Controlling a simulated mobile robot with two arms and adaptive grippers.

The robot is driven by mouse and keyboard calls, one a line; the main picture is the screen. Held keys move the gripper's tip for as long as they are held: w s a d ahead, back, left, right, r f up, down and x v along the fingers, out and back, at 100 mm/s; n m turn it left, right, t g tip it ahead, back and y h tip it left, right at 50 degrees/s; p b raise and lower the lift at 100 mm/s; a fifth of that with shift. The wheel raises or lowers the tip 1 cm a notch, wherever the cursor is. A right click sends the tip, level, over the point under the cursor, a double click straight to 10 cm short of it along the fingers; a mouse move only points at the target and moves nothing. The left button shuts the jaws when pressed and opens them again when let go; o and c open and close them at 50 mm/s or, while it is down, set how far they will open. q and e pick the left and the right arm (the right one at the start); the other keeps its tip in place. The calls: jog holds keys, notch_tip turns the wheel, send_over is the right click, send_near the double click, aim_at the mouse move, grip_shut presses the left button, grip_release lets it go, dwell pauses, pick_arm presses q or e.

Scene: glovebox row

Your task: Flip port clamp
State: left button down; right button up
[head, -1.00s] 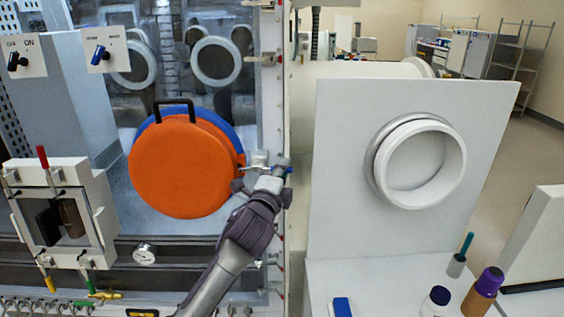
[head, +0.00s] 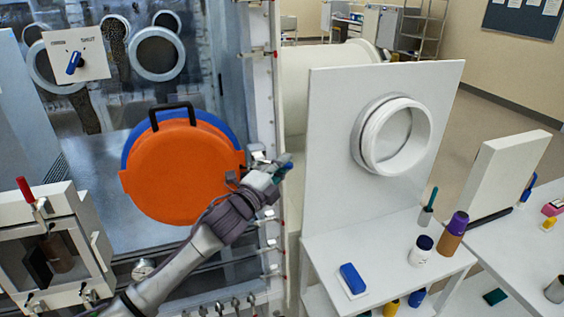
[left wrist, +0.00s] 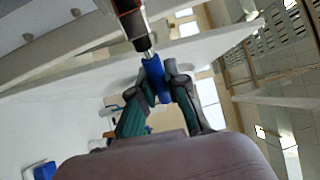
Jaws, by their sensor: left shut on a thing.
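The round orange port cover (head: 178,172) has a black handle (head: 172,112) on top and sits in front of a blue disc (head: 134,136) on the glovebox window. The metal port clamp (head: 257,157) is at the cover's right edge. My left gripper (head: 281,167) is at the clamp, its arm reaching up from the lower left and hiding part of the cover's lower right. In the left wrist view its green-grey fingers (left wrist: 160,82) are shut on the clamp's blue handle (left wrist: 154,70), joined to a dark rod (left wrist: 130,25). My right gripper is out of view.
A white panel with a round port ring (head: 393,135) stands to the right. Its shelf holds a blue-and-white block (head: 352,278), a white jar (head: 421,250) and a purple-capped bottle (head: 453,234). A white box with a red-handled clamp (head: 25,190) is at lower left.

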pick_arm(q)
jog(key=c, duration=1.2)
grip_release()
jog(key=shift+a, duration=0.1)
jog(key=shift+o, duration=0.2)
jog(key=shift+s+a, duration=0.1)
jog(key=shift+s, duration=0.1)
jog(key=v, duration=1.1)
jog(key=shift+s+a+f, duration=0.15)
jog(key=shift+a, duration=0.1)
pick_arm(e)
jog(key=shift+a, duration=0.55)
